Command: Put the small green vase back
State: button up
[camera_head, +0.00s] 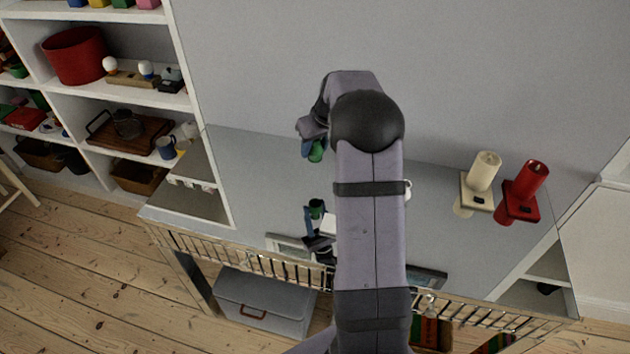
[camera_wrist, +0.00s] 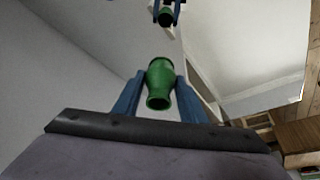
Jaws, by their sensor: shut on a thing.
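The small green vase (camera_head: 317,152) is held in my gripper (camera_head: 311,150), partly hidden by the arm in the head view. In the wrist view the vase (camera_wrist: 160,84) sits between the two blue fingers (camera_wrist: 158,95), which are shut on its sides. The vase is above a glossy grey surface (camera_head: 270,185), apart from it. The surface mirrors the vase and gripper lower down in the head view, and a mirrored vase also shows at the top of the wrist view.
A cream candle on a holder (camera_head: 477,187) and a red one (camera_head: 519,198) stand at the right of the glossy surface. A metal rail (camera_head: 230,256) runs along its front edge. White shelves (camera_head: 130,97) with several items stand at left. The surface left of the candles looks clear, though my arm hides part.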

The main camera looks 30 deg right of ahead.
jog(key=shift+f+p, duration=1.1)
jog(key=shift+f, duration=3.9)
jog(key=shift+f, duration=0.2)
jog(key=o, duration=1.2)
jog(key=shift+r, duration=0.1)
jog(key=shift+s+r, duration=0.15)
jog(key=shift+r, duration=0.5)
jog(key=b+v, duration=0.2)
jog(key=v, duration=0.9)
